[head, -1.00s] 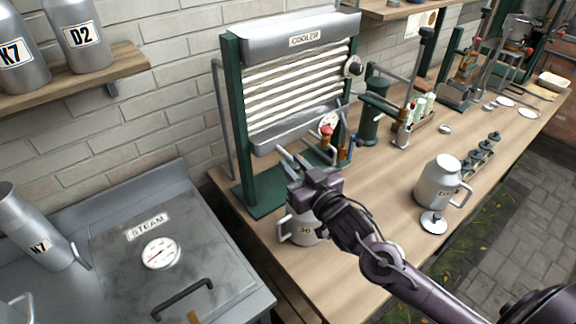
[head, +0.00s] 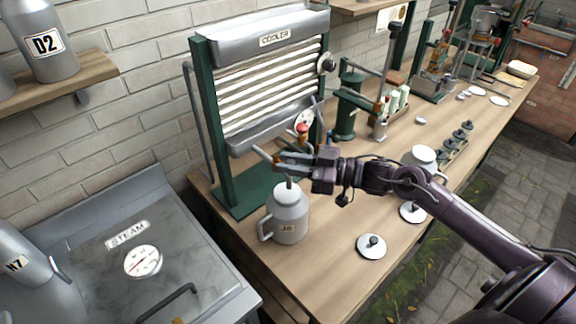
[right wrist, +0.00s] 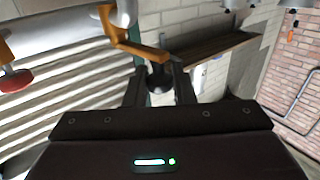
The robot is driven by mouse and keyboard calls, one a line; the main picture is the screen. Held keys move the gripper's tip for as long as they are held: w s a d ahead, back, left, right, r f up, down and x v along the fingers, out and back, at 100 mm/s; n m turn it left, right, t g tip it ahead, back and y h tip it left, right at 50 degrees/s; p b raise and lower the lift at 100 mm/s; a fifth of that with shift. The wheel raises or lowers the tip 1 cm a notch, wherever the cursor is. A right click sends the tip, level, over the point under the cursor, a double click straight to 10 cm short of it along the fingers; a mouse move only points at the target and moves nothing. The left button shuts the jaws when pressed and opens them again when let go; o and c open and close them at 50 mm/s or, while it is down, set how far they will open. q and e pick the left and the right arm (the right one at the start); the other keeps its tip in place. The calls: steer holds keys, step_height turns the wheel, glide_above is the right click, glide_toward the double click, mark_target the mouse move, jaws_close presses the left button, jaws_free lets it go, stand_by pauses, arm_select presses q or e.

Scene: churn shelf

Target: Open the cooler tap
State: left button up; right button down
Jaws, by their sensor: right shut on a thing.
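The cooler (head: 265,105) stands on the bench with its ribbed panel over a trough. Its tap has a brass lever ending in a dark ball knob (right wrist: 160,79), seen close in the right wrist view. My right gripper (head: 277,160) is in front of the trough, its fingers (right wrist: 160,92) shut on the knob from both sides. In the head view the gripper mostly hides the tap. The grey jug (head: 288,215) labelled J6 stands upright on the bench just below the gripper. My left gripper is out of view.
A red knob (head: 302,128) sits by a round dial on the cooler's right. Two lids, one nearer (head: 371,248) and one farther (head: 413,212), lie on the bench. Another jug (head: 421,155) is partly behind my right arm. The steam cabinet (head: 150,270) is at the left.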

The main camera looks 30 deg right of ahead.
steer(key=shift+d+r, duration=0.1)
steer(key=shift+r, duration=0.1)
stand_by(0.3)
steer(key=c, duration=1.3)
jaws_free()
steer(key=shift+f, duration=0.1)
steer(key=shift+f, duration=0.1)
steer(key=shift+s+d, duration=0.15)
steer(key=shift+d, duration=0.05)
steer(key=b+v, duration=0.1)
steer(key=v, duration=0.6)
steer(key=shift+b, duration=0.4)
steer(key=shift+d, duration=0.15)
